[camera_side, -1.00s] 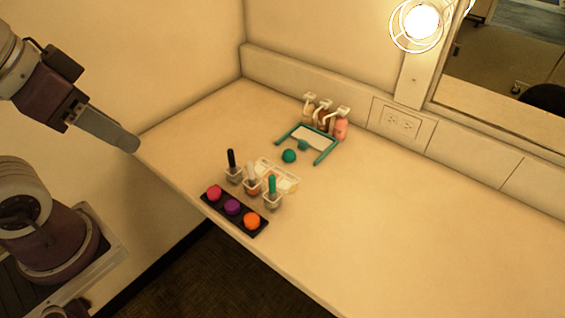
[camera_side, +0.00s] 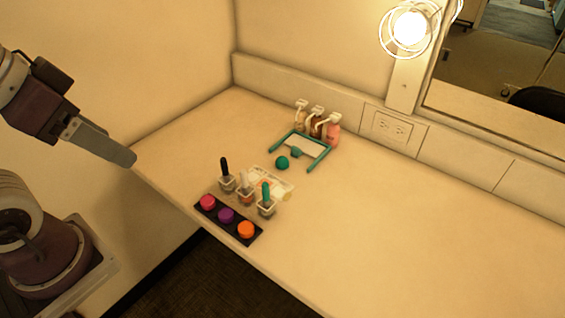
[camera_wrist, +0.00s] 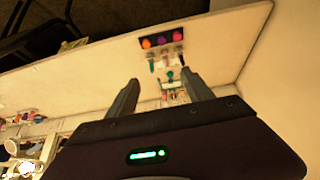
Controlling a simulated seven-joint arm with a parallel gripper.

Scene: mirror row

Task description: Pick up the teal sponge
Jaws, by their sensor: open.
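The teal sponge (camera_side: 282,162) looks like a small round ball. It sits on the counter in front of a teal-sided frame (camera_side: 319,160), behind the small cups. In the wrist view a small teal spot (camera_wrist: 170,75) shows between the fingers, but it is too small to tell sponge from other teal parts. My gripper (camera_side: 130,158) is at the left end of the counter, well apart from the sponge. In the wrist view my gripper (camera_wrist: 162,84) has its two fingers spread with nothing held.
Cups with upright tools, one a teal handle (camera_side: 266,192), stand between the sponge and a dark tray (camera_side: 237,230) of pink, purple and orange pots at the front edge. A pale palette (camera_side: 272,182) lies beside the cups. Pump bottles (camera_side: 333,130) stand behind. The counter's right side is clear.

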